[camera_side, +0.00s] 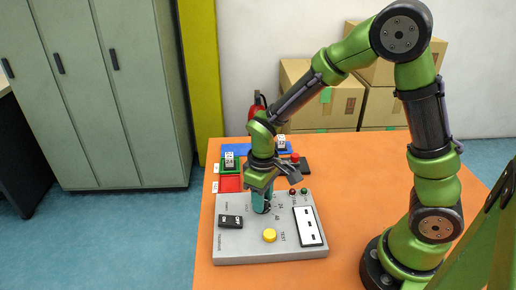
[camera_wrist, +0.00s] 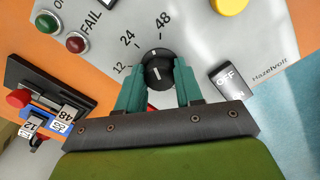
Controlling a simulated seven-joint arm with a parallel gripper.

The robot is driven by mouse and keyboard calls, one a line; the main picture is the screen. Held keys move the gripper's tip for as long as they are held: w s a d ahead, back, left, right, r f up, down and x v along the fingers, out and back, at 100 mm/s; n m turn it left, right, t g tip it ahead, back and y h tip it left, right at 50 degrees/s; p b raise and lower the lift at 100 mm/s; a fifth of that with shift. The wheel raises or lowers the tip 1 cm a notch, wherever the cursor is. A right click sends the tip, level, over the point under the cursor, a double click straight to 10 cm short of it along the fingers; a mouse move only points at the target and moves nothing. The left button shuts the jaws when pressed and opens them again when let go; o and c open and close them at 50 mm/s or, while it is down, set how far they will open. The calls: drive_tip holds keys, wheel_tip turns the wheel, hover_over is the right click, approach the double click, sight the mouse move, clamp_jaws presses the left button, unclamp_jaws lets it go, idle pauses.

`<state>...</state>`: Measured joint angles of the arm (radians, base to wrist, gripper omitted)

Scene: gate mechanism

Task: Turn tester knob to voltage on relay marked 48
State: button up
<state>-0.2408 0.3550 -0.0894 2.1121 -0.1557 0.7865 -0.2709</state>
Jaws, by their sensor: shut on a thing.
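The tester (camera_side: 228,245) is a grey box on the orange table. Its black knob (camera_wrist: 157,66) sits between my gripper's (camera_wrist: 158,78) two teal fingers, which are shut on it. The knob's white mark points up, roughly between the printed 24 and 48, closer to 48; the exact setting is hard to tell. In the side view my gripper (camera_side: 262,200) hides the knob. A relay marked 48 (camera_wrist: 67,113) shows at the lower left of the wrist view, beside one marked 12 (camera_wrist: 33,125). A relay marked 24 (camera_side: 230,160) stands on the green area at the back left.
The tester carries an ON/OFF switch (camera_side: 230,221), a yellow button (camera_side: 269,235), a white slotted panel (camera_side: 308,226), and red and green lamps. A black fixture with a red button (camera_side: 295,158) lies behind. Blue (camera_side: 237,149) and red (camera_side: 230,184) areas lie at the back left.

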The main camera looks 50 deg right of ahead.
drive_tip(key=shift+m, duration=2)
drive_tip(key=o, duration=1)
drive_tip(key=shift+o, duration=0.2)
wheel_tip(320, 180, up, 17)
